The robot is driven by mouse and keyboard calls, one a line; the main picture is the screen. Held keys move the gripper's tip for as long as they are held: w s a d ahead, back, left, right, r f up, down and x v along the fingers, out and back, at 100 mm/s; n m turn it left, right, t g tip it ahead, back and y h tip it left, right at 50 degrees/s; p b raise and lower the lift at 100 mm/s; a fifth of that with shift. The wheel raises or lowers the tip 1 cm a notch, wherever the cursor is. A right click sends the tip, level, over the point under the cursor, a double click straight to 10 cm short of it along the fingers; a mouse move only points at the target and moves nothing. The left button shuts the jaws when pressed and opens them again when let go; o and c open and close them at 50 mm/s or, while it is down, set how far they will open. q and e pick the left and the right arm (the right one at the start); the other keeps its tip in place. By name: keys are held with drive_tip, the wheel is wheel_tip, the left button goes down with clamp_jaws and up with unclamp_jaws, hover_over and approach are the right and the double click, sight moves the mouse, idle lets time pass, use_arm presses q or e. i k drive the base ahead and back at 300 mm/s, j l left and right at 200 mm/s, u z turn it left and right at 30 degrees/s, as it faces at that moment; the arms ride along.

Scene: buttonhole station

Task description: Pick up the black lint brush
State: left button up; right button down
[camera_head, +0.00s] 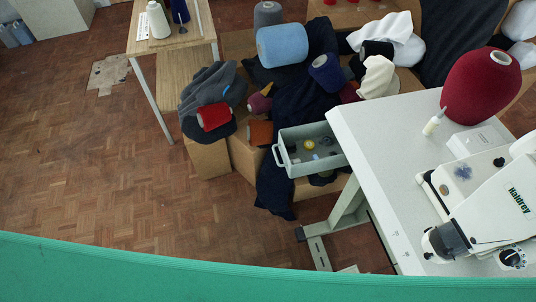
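I cannot clearly make out a black lint brush in the head view. The open grey drawer (283,157) under the white sewing machine table (375,130) holds several small items, some dark and one yellowish. They are too small to name. Neither of my grippers is in view.
A white sewing machine (500,205) and a large red yarn cone (480,88) are on the white table. Yarn cones and dark fabric lie piled on cardboard boxes (207,158) behind the drawer. A green surface (200,275) crosses the bottom. The parquet floor (90,180) at left is mostly clear.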

sight(290, 149)
drive_tip(key=z, duration=1.35)
drive_tip(key=j+z, duration=0.95)
drive_tip(key=k+j+z, duration=0.15)
drive_tip(key=j+z, duration=0.3)
drive_tip(key=j, duration=0.15)
